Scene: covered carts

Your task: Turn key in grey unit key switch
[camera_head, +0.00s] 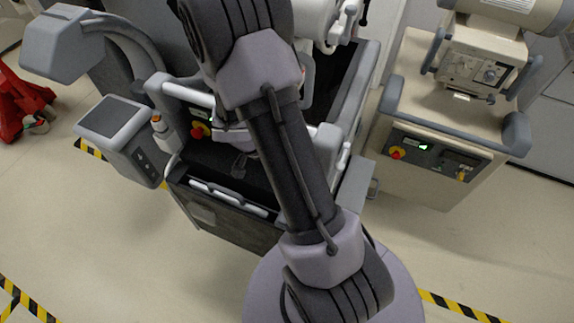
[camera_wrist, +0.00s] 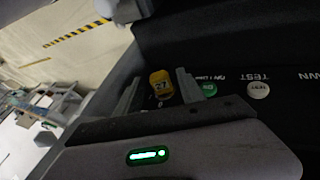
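The grey unit (camera_head: 225,222) stands left of centre in the head view, with a red and yellow knob (camera_head: 199,130) on its panel. My arm crosses in front and hides much of that panel. In the wrist view a yellow key piece (camera_wrist: 160,82) sits on the dark panel, with a small "0" mark near it. My gripper (camera_wrist: 158,77) is open, with one finger on each side of the yellow piece. Gaps show between it and both fingers, so it is not clasped. How deep the fingers reach around it I cannot tell.
In the wrist view, a green button (camera_wrist: 208,89) and a white TEST button (camera_wrist: 257,90) lie right of the fingers. A beige unit (camera_head: 420,185) with its own panel stands at right in the head view. A grey box-shaped part (camera_head: 122,135) juts out left. Open floor lies in front.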

